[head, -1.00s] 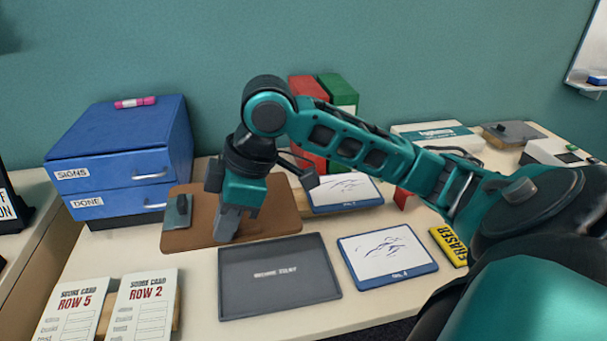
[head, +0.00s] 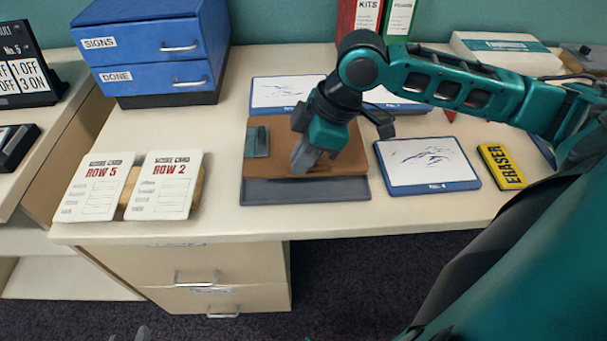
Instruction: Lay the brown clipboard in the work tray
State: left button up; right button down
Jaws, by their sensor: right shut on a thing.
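The brown clipboard (head: 262,167), with a dark clip at its left end, is over the dark grey work tray (head: 305,191). It covers most of the tray; the tray's front strip shows. The clipboard looks roughly level; I cannot tell whether it touches the tray floor. My right gripper (head: 305,160) points down and is shut on the clipboard near its middle. My left gripper does not show clearly.
A blue-framed sketch board (head: 428,165) and a yellow eraser (head: 503,166) lie right of the tray. Another sketch board (head: 285,94) lies behind. The desk's front edge is close.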

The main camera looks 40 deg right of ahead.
aim_at(308, 174)
notch_tip(308, 174, down, 6)
jog(key=shift+b, duration=0.75)
jog(key=shift+f, duration=0.1)
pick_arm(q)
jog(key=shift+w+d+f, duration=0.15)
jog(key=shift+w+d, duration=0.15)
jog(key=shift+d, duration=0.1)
pick_arm(e)
jog(key=c, duration=1.2)
grip_release()
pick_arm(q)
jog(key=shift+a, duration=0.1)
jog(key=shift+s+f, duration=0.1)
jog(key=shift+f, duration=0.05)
